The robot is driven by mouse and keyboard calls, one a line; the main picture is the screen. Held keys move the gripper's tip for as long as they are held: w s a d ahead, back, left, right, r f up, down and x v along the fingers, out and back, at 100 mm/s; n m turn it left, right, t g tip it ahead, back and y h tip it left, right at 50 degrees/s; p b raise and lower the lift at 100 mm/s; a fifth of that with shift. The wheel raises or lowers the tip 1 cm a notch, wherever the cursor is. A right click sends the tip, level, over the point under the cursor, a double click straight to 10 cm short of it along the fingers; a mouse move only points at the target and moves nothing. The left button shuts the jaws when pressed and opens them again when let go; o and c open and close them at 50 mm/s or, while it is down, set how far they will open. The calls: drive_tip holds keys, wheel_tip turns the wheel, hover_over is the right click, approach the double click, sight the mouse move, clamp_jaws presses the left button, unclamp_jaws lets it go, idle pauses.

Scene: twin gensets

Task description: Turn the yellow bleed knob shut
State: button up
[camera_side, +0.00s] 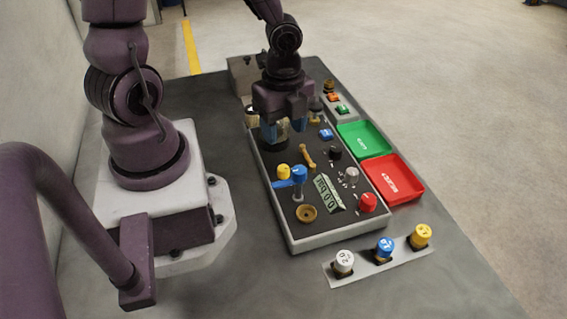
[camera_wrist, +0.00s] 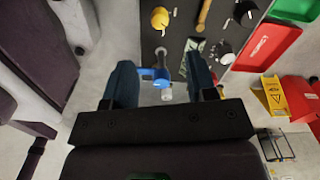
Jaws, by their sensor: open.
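A yellow knob (camera_side: 283,171) stands on the dark control panel (camera_side: 328,222), close beside a blue-topped part (camera_side: 299,173) with a blue lever. In the wrist view the yellow knob (camera_wrist: 160,18) is near the top, and the blue part (camera_wrist: 158,74) lies below it, between the fingers in the picture. My gripper (camera_side: 284,133) is over the far half of the panel, beyond the yellow knob. Its blue fingers are spread with no object visibly gripped; they also show in the wrist view (camera_wrist: 160,66). The arm hides part of the panel's far end.
A brass lever (camera_side: 307,157), black knob (camera_side: 335,153), grey knob (camera_side: 351,175), red knob (camera_side: 368,202) and brass ring (camera_side: 306,214) share the panel. A green tray (camera_side: 382,147) and red tray (camera_side: 412,190) lie right. A front strip (camera_side: 367,269) holds white, blue and yellow caps.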

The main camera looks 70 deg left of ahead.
sight(283, 168)
wheel_tip(283, 168, down, 10)
drive_tip(key=shift+f, duration=0.1)
idle(0.4)
drive_tip(key=c, duration=0.9)
